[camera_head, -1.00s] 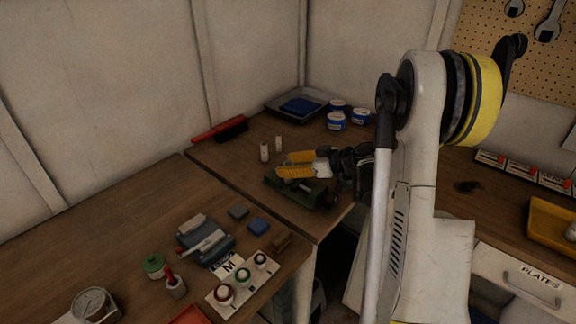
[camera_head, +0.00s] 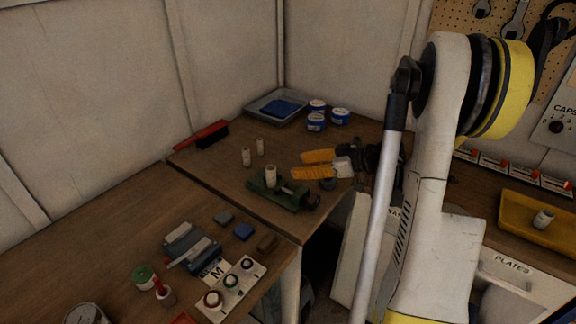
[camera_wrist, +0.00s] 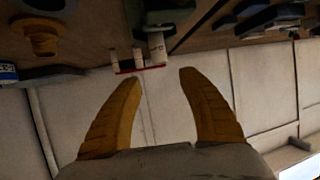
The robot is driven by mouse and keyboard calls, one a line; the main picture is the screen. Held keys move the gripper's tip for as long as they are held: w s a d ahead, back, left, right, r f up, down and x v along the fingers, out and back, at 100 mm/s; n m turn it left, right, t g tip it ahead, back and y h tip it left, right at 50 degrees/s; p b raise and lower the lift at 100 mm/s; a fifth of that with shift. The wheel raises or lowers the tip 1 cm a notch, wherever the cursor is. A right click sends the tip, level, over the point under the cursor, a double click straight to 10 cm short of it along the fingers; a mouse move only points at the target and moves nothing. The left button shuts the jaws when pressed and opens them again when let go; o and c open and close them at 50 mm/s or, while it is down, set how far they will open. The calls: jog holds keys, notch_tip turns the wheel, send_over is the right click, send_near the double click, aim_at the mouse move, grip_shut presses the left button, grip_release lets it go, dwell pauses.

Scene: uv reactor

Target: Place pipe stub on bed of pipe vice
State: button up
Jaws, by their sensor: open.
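The green pipe vice (camera_head: 293,198) sits on the corner bench in the head view. A pale pipe stub (camera_head: 270,177) stands upright on its bed, toward the left end. My gripper (camera_head: 298,165), with yellow fingers, is open and empty, to the right of the stub and apart from it. In the wrist view the open fingers (camera_wrist: 159,78) point toward the stub (camera_wrist: 157,46) and the vice (camera_wrist: 168,16), with nothing between the tips.
Two other pale stubs (camera_head: 246,157) (camera_head: 260,147) stand behind the vice. A red-handled brush (camera_head: 202,135), a grey tray (camera_head: 276,107) and blue-white tins (camera_head: 316,122) lie farther back. The front bench holds a grey device (camera_head: 190,247) and small blocks (camera_head: 243,231).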

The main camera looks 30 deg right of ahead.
jog(key=s+a+r+m+g+h, duration=0.1)
jog(key=s+a+r+g, duration=0.1)
jog(key=a, duration=0.5)
jog(key=s+a+r+m+g+h, duration=0.1)
jog(key=a+r+m+g, duration=0.1)
jog(key=a, duration=0.5)
jog(key=s+a+r+m+h, duration=0.1)
jog(key=s+a+h, duration=0.1)
jog(key=s+a, duration=0.3)
jog(key=s+a+r+m+h, duration=0.1)
jog(key=s+a, duration=0.4)
jog(key=s, duration=0.5)
jog(key=shift+s+r+m+h, duration=0.2)
jog(key=shift+m+h, duration=0.6)
jog(key=shift+h, duration=0.3)
jog(key=shift+d, duration=0.1)
